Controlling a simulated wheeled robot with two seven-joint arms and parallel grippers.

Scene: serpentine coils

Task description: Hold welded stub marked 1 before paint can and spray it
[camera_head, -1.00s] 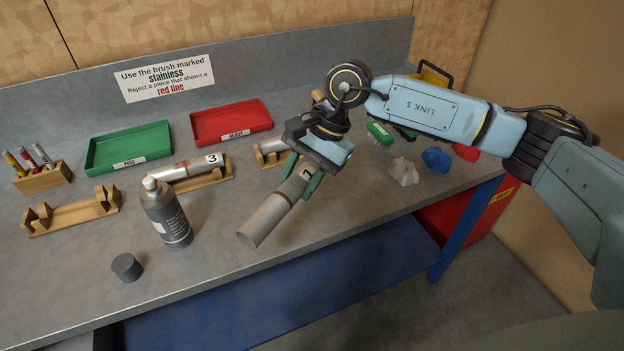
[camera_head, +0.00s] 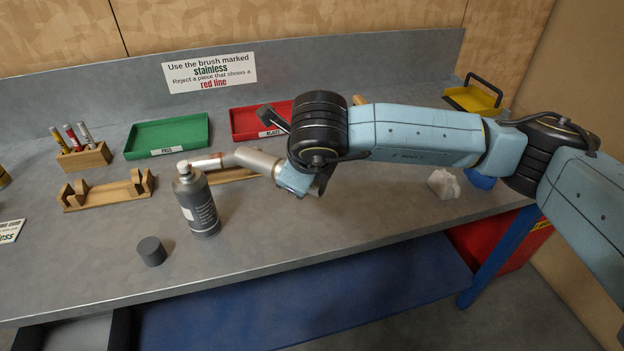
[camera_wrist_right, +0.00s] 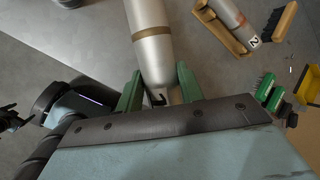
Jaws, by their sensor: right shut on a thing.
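My right gripper (camera_wrist_right: 158,88) is shut on a grey metal stub (camera_wrist_right: 150,45), one green finger on each side. In the head view the stub (camera_head: 252,158) points left from my wrist towards the paint can (camera_head: 198,205). Its free end is a little right of and behind the can's top; I cannot tell the exact gap. No number shows on the held stub from here. The can stands upright with its pale nozzle (camera_head: 183,165) bare. Its dark cap (camera_head: 152,251) lies on the bench in front. My left gripper is not in view.
An empty cradle (camera_head: 108,192), green tray (camera_head: 167,137) and red tray (camera_head: 260,121) stand farther back. Stub 2 (camera_wrist_right: 236,18) rests in a cradle near brushes (camera_wrist_right: 270,92).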

